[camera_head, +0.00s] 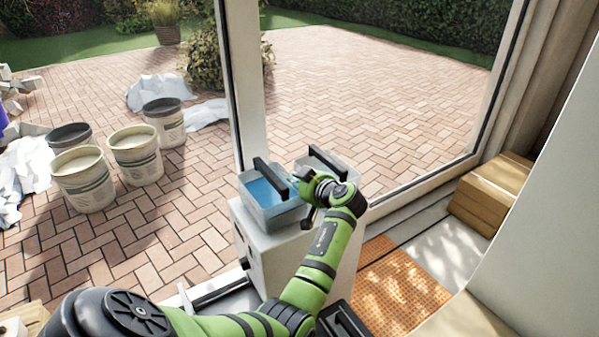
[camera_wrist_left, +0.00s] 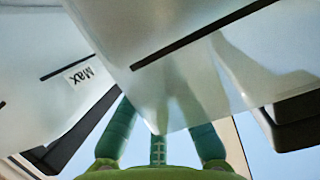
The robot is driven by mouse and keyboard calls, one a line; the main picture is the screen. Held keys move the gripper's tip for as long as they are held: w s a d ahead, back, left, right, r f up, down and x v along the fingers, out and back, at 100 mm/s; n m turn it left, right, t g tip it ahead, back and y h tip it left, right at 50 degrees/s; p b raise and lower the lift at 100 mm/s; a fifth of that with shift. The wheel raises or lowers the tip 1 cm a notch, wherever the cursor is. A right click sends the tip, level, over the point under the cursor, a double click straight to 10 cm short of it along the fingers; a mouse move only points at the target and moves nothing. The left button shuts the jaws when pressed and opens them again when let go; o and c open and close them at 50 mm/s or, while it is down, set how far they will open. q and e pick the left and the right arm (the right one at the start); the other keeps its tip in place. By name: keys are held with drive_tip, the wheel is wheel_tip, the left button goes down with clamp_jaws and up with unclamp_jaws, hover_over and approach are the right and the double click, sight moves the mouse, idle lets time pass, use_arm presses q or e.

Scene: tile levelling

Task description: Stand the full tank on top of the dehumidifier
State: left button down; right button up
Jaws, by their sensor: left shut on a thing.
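The full tank (camera_head: 285,213), a clear open box with blue water and a black handle, is at the top of the white dehumidifier (camera_head: 290,255). From here I cannot tell whether its base touches the top. My left gripper (camera_head: 294,181) is shut at the tank's right rim, with its fingertips pointing left. A second clear tank (camera_head: 331,160) with a black handle is just behind and to the right, partly hidden by my gripper. In the left wrist view, pale tank walls fill the picture above my gripper fingers (camera_wrist_left: 160,135), one with a "Max" label (camera_wrist_left: 80,75). My right gripper is not in view.
The glass door frame (camera_head: 240,80) stands close behind the dehumidifier. Cardboard boxes (camera_head: 492,190) are at the right, past an orange mat (camera_head: 400,285). Several buckets (camera_head: 135,155) stand on the brick paving outside.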

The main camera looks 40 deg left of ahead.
use_arm(q)
drive_tip(key=shift+f, duration=0.65)
drive_tip(key=c, duration=1.7)
unclamp_jaws()
drive_tip(key=shift+f, duration=0.25)
drive_tip(key=o, duration=0.3)
drive_tip(key=shift+r, duration=0.1)
drive_tip(key=shift+d, duration=0.15)
drive_tip(key=v, duration=1.2)
drive_tip(key=shift+b, duration=0.45)
